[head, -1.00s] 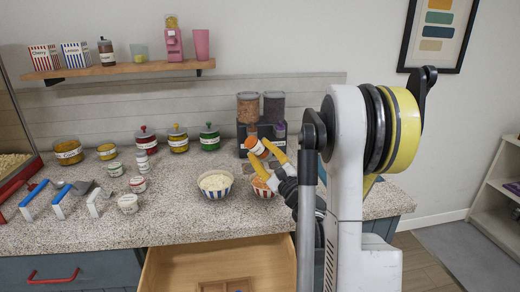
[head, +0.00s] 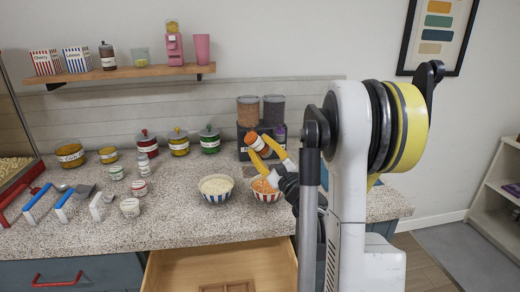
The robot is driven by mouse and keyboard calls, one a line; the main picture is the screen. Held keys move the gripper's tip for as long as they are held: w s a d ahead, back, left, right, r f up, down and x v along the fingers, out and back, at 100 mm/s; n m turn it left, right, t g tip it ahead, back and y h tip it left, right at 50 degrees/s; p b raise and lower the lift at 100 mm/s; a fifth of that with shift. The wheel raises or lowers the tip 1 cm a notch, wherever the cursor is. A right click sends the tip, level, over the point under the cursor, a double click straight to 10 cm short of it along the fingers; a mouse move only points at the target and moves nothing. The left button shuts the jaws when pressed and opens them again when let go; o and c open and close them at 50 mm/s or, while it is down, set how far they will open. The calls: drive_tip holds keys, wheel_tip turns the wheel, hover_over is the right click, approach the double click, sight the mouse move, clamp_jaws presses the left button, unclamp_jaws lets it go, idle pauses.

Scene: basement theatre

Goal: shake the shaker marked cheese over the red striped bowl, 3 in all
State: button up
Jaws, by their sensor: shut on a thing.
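My gripper (head: 262,152), with yellow fingers, is shut on a small shaker (head: 256,141) with orange and white parts. It holds the shaker tilted in the air above the red striped bowl (head: 267,198). The writing on the shaker is too small to read. The red striped bowl stands on the counter and holds orange contents; my gripper and arm partly hide its right side. A blue striped bowl (head: 217,197) with pale contents stands just left of it.
Dark-based dispensers (head: 248,112) stand behind the held shaker. Several jars, small tubs and scoops cover the left of the counter (head: 180,222). An open drawer (head: 172,270) juts out below. A wooden shelf (head: 130,76) hangs above.

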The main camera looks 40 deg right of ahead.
drive_tip(key=shift+r, duration=0.15)
wheel_tip(320, 180, down, 4)
drive_tip(key=b, duration=0.2)
drive_tip(key=shift+r+b, duration=0.25)
drive_tip(key=shift+b, duration=0.1)
drive_tip(key=shift+f, duration=0.1)
